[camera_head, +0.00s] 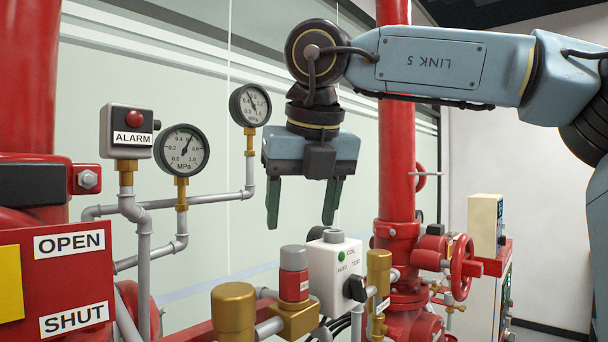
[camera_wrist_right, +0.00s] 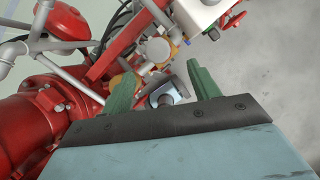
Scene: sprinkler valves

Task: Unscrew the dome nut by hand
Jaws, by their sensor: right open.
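A silver nut with a rounded end (camera_head: 88,180) sits on the side of a red housing at the left of the head view; it looks like the dome nut, but I cannot be sure. My right gripper (camera_head: 302,212) is open and empty, pointing down in mid-air above the brass fittings, well to the right of that nut. In the right wrist view its green fingers (camera_wrist_right: 160,76) are spread apart. A small silver-blue part (camera_wrist_right: 165,94) shows between them, farther away; I cannot tell which part it is. My left gripper is not in view.
Below my right gripper stand a brass cap (camera_head: 233,305), a red-and-grey fitting (camera_head: 293,275) and a white control box (camera_head: 335,262). Two gauges (camera_head: 183,150) (camera_head: 250,105) and an alarm box (camera_head: 127,131) stand left. A tall red pipe (camera_head: 396,150) rises to the right.

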